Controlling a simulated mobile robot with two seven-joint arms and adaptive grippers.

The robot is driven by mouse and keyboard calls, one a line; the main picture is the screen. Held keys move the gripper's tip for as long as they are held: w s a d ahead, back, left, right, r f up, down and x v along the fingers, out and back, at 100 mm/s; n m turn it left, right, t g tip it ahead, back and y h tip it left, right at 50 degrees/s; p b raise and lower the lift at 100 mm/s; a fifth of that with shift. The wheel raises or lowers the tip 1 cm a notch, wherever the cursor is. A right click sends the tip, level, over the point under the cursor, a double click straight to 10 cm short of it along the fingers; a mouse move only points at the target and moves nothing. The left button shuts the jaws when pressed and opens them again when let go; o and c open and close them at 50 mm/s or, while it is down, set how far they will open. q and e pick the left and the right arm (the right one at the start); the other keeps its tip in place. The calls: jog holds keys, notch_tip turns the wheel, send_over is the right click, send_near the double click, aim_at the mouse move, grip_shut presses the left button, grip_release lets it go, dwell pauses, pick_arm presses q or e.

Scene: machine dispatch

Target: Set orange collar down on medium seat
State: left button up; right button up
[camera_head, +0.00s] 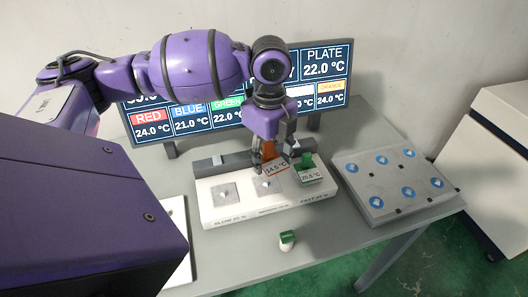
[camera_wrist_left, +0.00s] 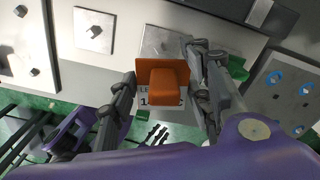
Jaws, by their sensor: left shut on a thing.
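My left gripper (camera_head: 278,160) is shut on the orange collar (camera_head: 270,151), which carries a small label reading 14.5 °C. In the left wrist view the orange collar (camera_wrist_left: 163,85) sits between the two fingers of the left gripper (camera_wrist_left: 165,92). The white block (camera_head: 228,214) has a row of square metal seats. The medium seat (camera_head: 267,186) is the middle one; the collar is over its far side. In the wrist view the seat plate (camera_wrist_left: 160,40) shows just beyond the collar, partly covered. Contact between collar and seat cannot be told. My right gripper is not in view.
A green collar (camera_head: 305,162) occupies the right seat, close beside my gripper. The left seat (camera_head: 226,194) is empty. A plate with blue markers (camera_head: 392,181) lies right; a display (camera_head: 330,62) stands behind.

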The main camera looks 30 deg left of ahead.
pick_arm(q)
jog(key=shift+w+a+r+m, duration=0.2)
jog(key=shift+a+m, duration=0.25)
jog(key=shift+m, duration=0.65)
jog(key=shift+a+m, duration=0.1)
jog(key=shift+m, duration=0.2)
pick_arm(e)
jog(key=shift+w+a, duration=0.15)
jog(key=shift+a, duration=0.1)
pick_arm(q)
jog(key=shift+f, duration=3.15)
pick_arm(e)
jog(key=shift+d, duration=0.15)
pick_arm(q)
jog(key=shift+f+b, duration=0.3)
jog(key=shift+f, duration=0.55)
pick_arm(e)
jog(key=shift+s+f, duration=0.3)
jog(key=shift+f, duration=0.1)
